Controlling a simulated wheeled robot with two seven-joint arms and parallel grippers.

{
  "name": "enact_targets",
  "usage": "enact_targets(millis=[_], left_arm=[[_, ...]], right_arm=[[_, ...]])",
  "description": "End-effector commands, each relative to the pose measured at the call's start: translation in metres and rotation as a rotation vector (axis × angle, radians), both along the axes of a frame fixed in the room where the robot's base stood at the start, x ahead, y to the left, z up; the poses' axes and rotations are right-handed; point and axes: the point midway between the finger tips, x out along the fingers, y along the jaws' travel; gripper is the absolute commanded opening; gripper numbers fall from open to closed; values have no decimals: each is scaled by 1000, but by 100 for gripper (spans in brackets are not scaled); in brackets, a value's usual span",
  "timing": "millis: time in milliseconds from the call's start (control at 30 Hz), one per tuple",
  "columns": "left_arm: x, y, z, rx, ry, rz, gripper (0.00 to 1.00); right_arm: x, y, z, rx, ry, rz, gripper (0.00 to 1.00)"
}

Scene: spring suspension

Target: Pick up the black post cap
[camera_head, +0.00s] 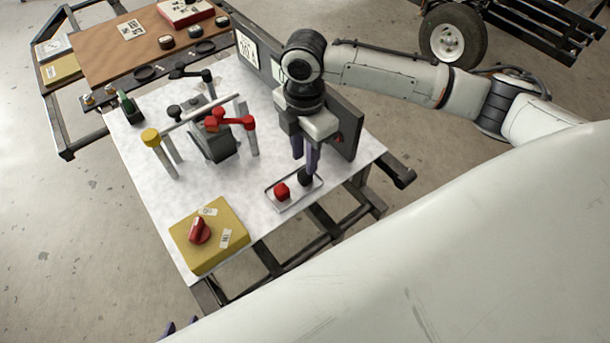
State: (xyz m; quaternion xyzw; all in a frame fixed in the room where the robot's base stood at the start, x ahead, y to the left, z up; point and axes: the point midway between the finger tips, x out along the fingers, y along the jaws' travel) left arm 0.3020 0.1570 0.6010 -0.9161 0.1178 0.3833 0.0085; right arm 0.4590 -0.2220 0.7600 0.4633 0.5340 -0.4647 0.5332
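The black post cap (304,177) sits in a small shallow tray (273,199) near the right front part of the white table, beside a red cap (282,191). My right gripper (306,163) points down over the tray, its two purple fingers apart and their tips right at the black cap. I cannot tell whether the fingers touch or grip it. My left gripper (180,328) shows only its purple fingertips at the bottom edge, apart and with nothing visible between them.
A post-and-rod assembly with a yellow cap (150,137) and a red arm (236,121) stands left of my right gripper. A dark upright panel (346,123) is close behind it. A yellow box (187,252) with a red part (200,230) lies at the front.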

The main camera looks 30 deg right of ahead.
Motion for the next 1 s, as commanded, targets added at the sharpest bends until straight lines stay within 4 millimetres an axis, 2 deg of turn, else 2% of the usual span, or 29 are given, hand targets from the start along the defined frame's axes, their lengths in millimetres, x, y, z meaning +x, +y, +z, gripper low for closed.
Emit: enact_targets(millis=[400, 667, 833, 1000], left_arm=[[0, -2, -5, 0, 2, -6, 31], [0, -3, -4, -1, 1, -6, 31], [1, -3, -4, -1, 0, -6, 31], [1, -3, -3, -1, -3, -6, 31]], right_arm=[[-2, 0, -51, 0, -2, 1, 28], [-2, 0, -54, 0, -3, 1, 28], [-2, 0, -54, 0, -3, 1, 3], [-2, 0, -53, 0, -3, 1, 2]])
